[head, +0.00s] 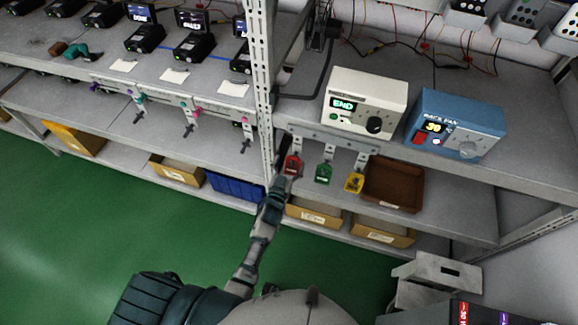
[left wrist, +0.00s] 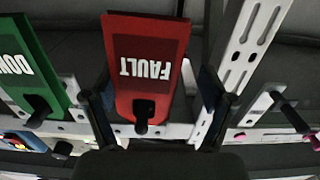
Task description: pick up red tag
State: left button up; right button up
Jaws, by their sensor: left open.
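The red tag (head: 292,164), lettered FAULT, hangs from a peg on the metal rail below the shelf edge. In the left wrist view the red tag (left wrist: 146,62) fills the middle, with a dark peg at its narrow end. My left gripper (head: 286,173) has reached the tag. In the wrist view its open fingers (left wrist: 155,95) stand on either side of the tag, with gaps visible. A green tag (head: 324,172) and a yellow tag (head: 354,181) hang to the right in the head view. My right gripper is not in view.
A white perforated upright (head: 260,75) stands just left of the red tag. A white END box (head: 365,102) and a blue box (head: 455,125) sit on the shelf above. A brown bin (head: 393,183) stands right of the yellow tag. The green floor is clear at left.

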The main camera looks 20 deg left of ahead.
pick_arm(q)
jog(key=shift+d, duration=0.15)
jog(key=shift+d+r, duration=0.1)
jog(key=shift+d, duration=0.3)
jog(key=shift+c, duration=1)
jog(key=shift+s+d+r, duration=0.1)
jog(key=shift+d, duration=0.75)
jog(key=c, duration=0.8)
jog(key=shift+a, duration=0.35)
jog(key=shift+a+r, duration=0.5)
jog(key=shift+a, duration=0.05)
jog(key=shift+c, duration=0.6)
jog(key=shift+s+r, duration=0.15)
jog(key=shift+s, duration=0.05)
jog(key=shift+s+r+p, duration=0.15)
jog(key=shift+s+r, duration=0.05)
jog(key=shift+s, duration=2.75)
jog(key=shift+s+r+p, duration=0.2)
jog(key=shift+s+r, duration=0.05)
jog(key=shift+s, duration=2.65)
jog(key=shift+s+r+p, duration=0.15)
jog(key=shift+s+r, duration=0.05)
jog(key=shift+s, duration=2.75)
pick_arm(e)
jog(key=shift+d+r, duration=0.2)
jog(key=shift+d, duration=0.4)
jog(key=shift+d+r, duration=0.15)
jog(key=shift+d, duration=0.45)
